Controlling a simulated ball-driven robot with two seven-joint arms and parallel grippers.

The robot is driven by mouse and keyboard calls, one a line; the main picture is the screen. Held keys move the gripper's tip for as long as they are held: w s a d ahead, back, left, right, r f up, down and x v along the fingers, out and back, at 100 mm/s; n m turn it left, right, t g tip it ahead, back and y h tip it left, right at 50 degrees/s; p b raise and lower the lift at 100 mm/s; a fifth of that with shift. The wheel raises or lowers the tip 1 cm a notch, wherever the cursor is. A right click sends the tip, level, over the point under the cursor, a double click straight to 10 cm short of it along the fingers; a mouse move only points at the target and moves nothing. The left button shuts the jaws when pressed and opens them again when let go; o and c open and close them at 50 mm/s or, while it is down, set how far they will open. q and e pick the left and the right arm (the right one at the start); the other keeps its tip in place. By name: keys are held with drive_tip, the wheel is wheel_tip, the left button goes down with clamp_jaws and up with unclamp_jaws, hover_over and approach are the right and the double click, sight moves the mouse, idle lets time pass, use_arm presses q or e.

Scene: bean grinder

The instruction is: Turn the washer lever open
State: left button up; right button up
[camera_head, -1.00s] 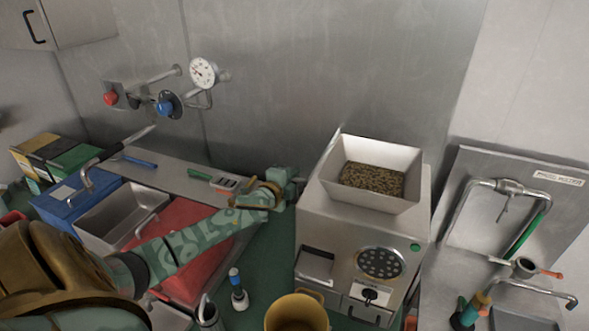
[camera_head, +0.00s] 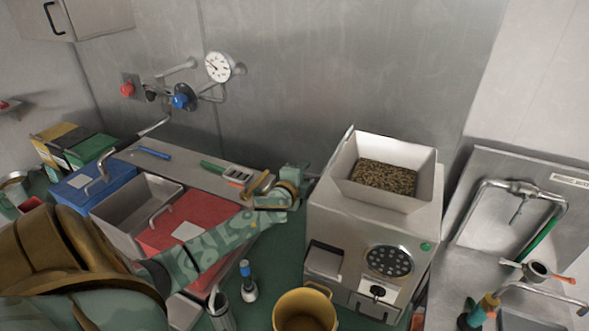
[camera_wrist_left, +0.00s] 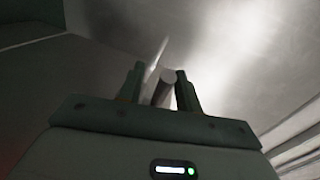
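A metal tap assembly (camera_head: 521,188) with a short lever (camera_head: 517,212) hanging from its body stands against the panel on the right in the head view. I cannot tell for certain whether this is the washer lever. My left gripper (camera_head: 296,176) is beside the grinder's left side, well away from that tap. In the left wrist view its two fingers (camera_wrist_left: 160,88) stand apart. A pale grey rod-like shape shows between them, but I cannot tell whether it is touched or lies behind. My right gripper is not visible.
The grinder (camera_head: 370,235) with a bean-filled hopper stands between my left arm and the right-hand sink. A yellow pot (camera_head: 305,308) and a small blue-topped bottle (camera_head: 247,280) are in front. A gauge (camera_head: 218,67) and knobs are on the back wall.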

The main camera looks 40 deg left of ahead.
use_arm(q)
drive_tip(key=v, duration=1.5)
drive_tip(key=shift+s+d, duration=0.15)
drive_tip(key=shift+s, duration=0.15)
